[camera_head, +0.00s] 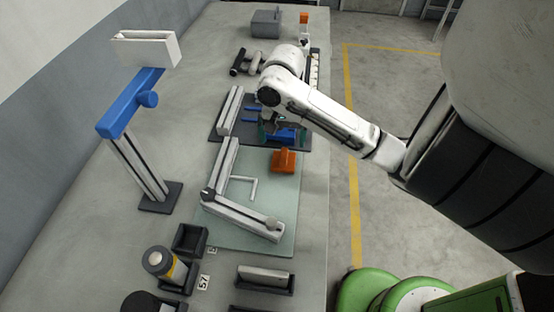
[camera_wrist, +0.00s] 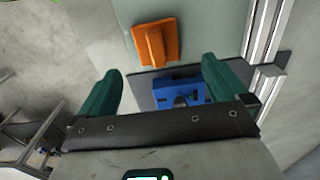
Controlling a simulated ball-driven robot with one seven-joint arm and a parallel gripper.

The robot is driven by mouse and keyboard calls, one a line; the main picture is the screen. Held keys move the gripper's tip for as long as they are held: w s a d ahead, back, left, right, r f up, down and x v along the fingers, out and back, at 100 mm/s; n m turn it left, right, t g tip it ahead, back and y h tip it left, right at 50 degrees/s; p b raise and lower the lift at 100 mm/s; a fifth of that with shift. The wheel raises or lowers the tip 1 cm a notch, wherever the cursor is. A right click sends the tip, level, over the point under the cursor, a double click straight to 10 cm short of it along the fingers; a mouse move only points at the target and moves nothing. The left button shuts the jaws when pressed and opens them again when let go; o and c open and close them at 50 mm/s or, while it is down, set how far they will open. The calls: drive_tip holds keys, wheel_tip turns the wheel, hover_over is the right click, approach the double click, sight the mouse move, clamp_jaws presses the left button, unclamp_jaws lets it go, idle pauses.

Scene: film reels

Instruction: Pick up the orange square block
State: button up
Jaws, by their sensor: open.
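The orange square block (camera_head: 283,160) lies on the pale green mat (camera_head: 262,229) near its far right corner, with a raised ridge on top. The wrist view shows the orange block (camera_wrist: 157,42) beyond my fingertips, a little left of the middle. My gripper (camera_wrist: 163,82) is open, with two green fingers spread apart and nothing between the tips. In the head view my gripper (camera_head: 282,137) is partly hidden by the arm, over the dark mat past the block. A blue part (camera_wrist: 180,93) lies on the dark mat below my fingers.
Metal rails (camera_head: 243,217) stand along the left and front of the green mat. A blue stand (camera_head: 140,160) is to the left. Black bins (camera_head: 189,240) and a yellow-banded cylinder (camera_head: 160,262) are at the front. The table's right edge is close to the block.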

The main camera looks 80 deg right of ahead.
sight(284, 154)
wheel_tip(284, 154, down, 4)
drive_tip(key=shift+r+b, duration=0.2)
drive_tip(key=shift+b, duration=0.35)
drive_tip(key=shift+s+f, duration=0.15)
drive_tip(key=shift+f, duration=1.2)
drive_tip(key=shift+s+f, duration=0.15)
drive_tip(key=shift+f, duration=1.15)
drive_tip(key=shift+c, duration=0.4)
drive_tip(key=c, duration=1.2)
drive_tip(key=shift+o, duration=0.2)
drive_tip(key=shift+r, duration=0.15)
